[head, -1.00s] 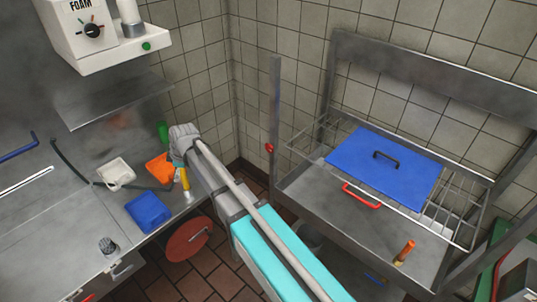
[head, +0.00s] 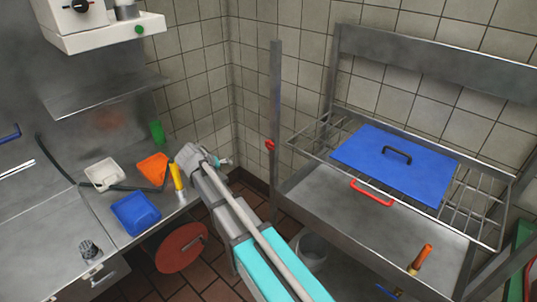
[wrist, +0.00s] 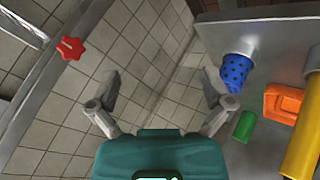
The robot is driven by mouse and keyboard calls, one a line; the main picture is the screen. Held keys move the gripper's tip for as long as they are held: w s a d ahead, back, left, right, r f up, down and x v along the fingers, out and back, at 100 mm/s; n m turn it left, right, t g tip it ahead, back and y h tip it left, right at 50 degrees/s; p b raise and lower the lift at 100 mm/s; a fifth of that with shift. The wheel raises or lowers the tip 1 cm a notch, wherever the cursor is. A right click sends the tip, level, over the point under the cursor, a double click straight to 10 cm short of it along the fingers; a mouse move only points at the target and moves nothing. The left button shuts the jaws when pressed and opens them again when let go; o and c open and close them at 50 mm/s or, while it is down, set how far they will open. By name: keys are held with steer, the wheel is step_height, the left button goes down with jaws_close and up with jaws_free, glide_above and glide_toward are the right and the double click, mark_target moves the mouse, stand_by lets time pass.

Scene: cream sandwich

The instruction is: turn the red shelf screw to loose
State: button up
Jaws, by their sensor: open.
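The red shelf screw (head: 270,145) is on the grey metal upright post (head: 276,100) at the left end of the wire shelf. In the wrist view the star-shaped red screw (wrist: 70,48) sits at the upper left, left of both fingers and apart from them. My gripper (head: 226,162) is to the left of the screw in the head view. In the wrist view my gripper (wrist: 158,92) has its fingers spread wide and empty, with tiled wall beyond them.
A blue board with a black handle (head: 385,172) lies on the wire shelf (head: 480,205). On the left counter are a white container (head: 104,174), a blue container (head: 136,214), an orange container (head: 153,168), a green item (head: 157,132) and a yellow-handled tool (head: 177,178).

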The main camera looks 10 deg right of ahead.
mark_target(268, 146)
steer(key=w+d+m+t+h+b, duration=0.2)
steer(key=d+m+t+h+b, duration=0.2)
steer(key=d+m+h+b, duration=0.4)
steer(key=shift+w+d+m+t+h+b, duration=0.2)
steer(key=shift+m+t+h+b, duration=0.15)
steer(key=shift+m+b, duration=2.7)
steer(key=shift+d+m+p, duration=0.1)
steer(key=shift+m+p, duration=0.45)
steer(key=shift+p, duration=0.05)
steer(key=x, duration=1.3)
steer(key=shift+w+d, duration=0.25)
steer(key=shift+d, duration=0.05)
steer(key=shift+c, duration=0.3)
steer(key=c, duration=1.1)
